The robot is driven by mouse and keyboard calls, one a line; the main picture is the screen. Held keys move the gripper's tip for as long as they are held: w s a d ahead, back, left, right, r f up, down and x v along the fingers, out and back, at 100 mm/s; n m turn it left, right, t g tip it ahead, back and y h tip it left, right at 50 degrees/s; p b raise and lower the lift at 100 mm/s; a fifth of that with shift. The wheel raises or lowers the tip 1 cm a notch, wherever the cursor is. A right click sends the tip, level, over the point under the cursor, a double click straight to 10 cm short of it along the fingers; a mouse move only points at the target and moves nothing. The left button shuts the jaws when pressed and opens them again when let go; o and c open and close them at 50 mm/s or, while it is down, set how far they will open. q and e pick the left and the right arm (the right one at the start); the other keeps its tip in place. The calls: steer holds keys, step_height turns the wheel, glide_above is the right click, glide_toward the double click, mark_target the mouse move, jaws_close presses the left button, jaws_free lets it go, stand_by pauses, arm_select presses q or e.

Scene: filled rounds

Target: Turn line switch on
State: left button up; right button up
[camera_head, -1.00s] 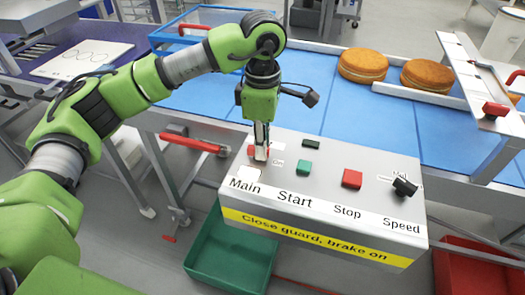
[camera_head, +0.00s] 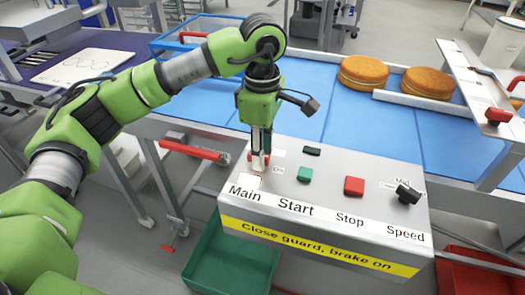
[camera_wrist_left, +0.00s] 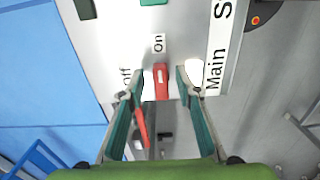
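The control panel (camera_head: 330,215) has Main, Start, Stop and Speed labels. The line switch is the red Main handle (camera_wrist_left: 161,78), at the panel's left end. In the wrist view its long axis lines up with the "On" label (camera_wrist_left: 158,43); the "Off" label (camera_wrist_left: 125,77) is to its left. My left gripper (camera_head: 259,166) points down over the switch and partly hides it in the head view. In the wrist view the left gripper (camera_wrist_left: 160,88) is open, its fingers on either side of the handle, with gaps showing. My right gripper is out of view.
A green start button (camera_head: 305,174), a red stop button (camera_head: 354,186) and a black speed knob (camera_head: 408,194) sit to the right on the panel. Behind is a blue conveyor (camera_head: 300,105) with round cakes (camera_head: 362,72). A green bin (camera_head: 230,255) stands below.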

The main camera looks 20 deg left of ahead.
arm_select(q)
step_height(320, 180, up, 12)
stand_by(0.7)
steer(key=shift+f, duration=0.1)
